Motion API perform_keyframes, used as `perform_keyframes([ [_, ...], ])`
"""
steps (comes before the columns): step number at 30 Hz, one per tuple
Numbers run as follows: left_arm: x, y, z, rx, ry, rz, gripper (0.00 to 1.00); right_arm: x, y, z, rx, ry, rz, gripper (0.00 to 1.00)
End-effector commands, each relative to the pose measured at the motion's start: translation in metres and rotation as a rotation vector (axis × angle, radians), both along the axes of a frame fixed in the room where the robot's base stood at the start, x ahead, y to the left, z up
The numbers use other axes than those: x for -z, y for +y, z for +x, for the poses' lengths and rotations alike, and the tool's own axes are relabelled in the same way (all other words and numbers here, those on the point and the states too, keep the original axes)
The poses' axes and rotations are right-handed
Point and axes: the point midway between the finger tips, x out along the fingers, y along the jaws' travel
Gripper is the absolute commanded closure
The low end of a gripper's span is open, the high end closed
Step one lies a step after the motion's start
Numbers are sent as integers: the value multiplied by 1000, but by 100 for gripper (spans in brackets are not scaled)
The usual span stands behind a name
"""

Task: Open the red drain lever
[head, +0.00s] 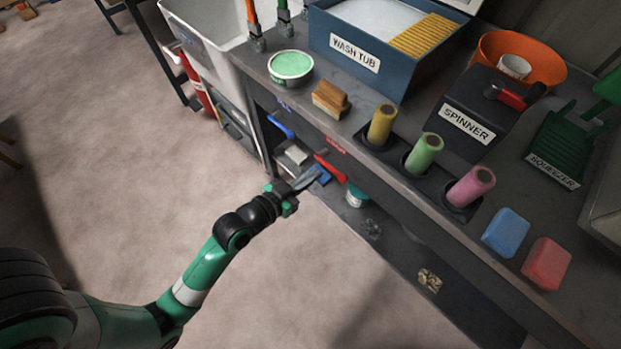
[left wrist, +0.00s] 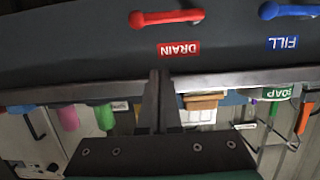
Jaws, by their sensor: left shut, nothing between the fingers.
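The red drain lever (head: 331,168) sticks out from the front of the bench, below its top edge. In the left wrist view the red lever (left wrist: 165,18) lies crosswise near the upper edge, above a red DRAIN label (left wrist: 180,47) that appears upside down. My left gripper (head: 314,175) is shut and empty. In the head view its tips are close beside the lever. In the left wrist view its fingers (left wrist: 160,78) point toward the label and lever, with a visible gap to the lever. My right gripper is not in view.
A blue lever (head: 281,125) is to the left, with a FILL label (left wrist: 282,43). The bench top holds a wash tub (head: 355,52), a brush (head: 331,99), rollers, a spinner (head: 467,125) and sponges. A lower shelf holds small items.

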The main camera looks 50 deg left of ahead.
Motion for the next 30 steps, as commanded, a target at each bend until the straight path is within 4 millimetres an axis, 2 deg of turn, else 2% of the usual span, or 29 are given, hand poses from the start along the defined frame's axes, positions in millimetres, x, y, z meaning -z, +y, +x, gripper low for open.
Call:
perform_keyframes([
  [1, 6, 1, 11, 1, -4, 1, 100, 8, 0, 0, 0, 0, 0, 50],
  [10, 24, 10, 72, 1, -2, 0, 100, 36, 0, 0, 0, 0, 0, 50],
  [12, 42, 10, 68, 0, 4, -1, 100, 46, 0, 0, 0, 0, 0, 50],
  [16, 54, 10, 68, 0, 2, 1, 100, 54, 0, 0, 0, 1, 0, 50],
  [30, 58, 10, 68, -1, 1, 1, 100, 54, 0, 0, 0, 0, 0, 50],
])
